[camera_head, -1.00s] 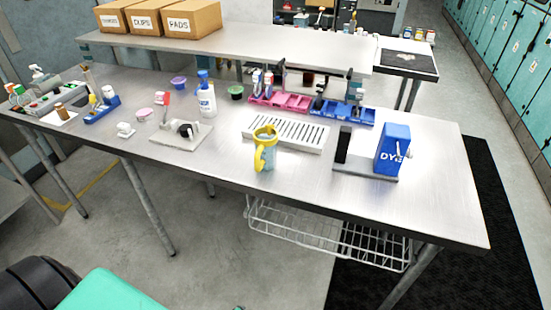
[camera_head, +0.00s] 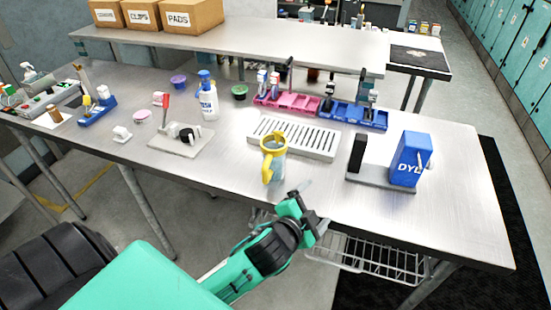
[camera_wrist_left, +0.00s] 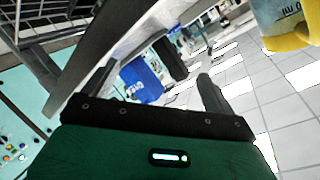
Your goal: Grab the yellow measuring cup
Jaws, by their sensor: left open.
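The yellow measuring cup (camera_head: 271,160) is a clear jug with a yellow rim, handle and base. It stands upright near the front edge of the metal table, in front of the slotted white tray. In the left wrist view the cup (camera_wrist_left: 287,25) is cut off at the top right corner, outside the fingers. My left gripper (camera_head: 310,208) is open and empty, at the table's front edge to the right of and nearer than the cup, apart from it. Its two fingers (camera_wrist_left: 156,72) show spread in the left wrist view. My right gripper is not in view.
The slotted tray (camera_head: 296,136) lies behind the cup. A blue DYE dispenser (camera_head: 409,160) on a grey base stands to the right. A white bottle (camera_head: 208,100) and a flat grey stand (camera_head: 179,140) are left. A wire basket (camera_head: 375,262) hangs under the table.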

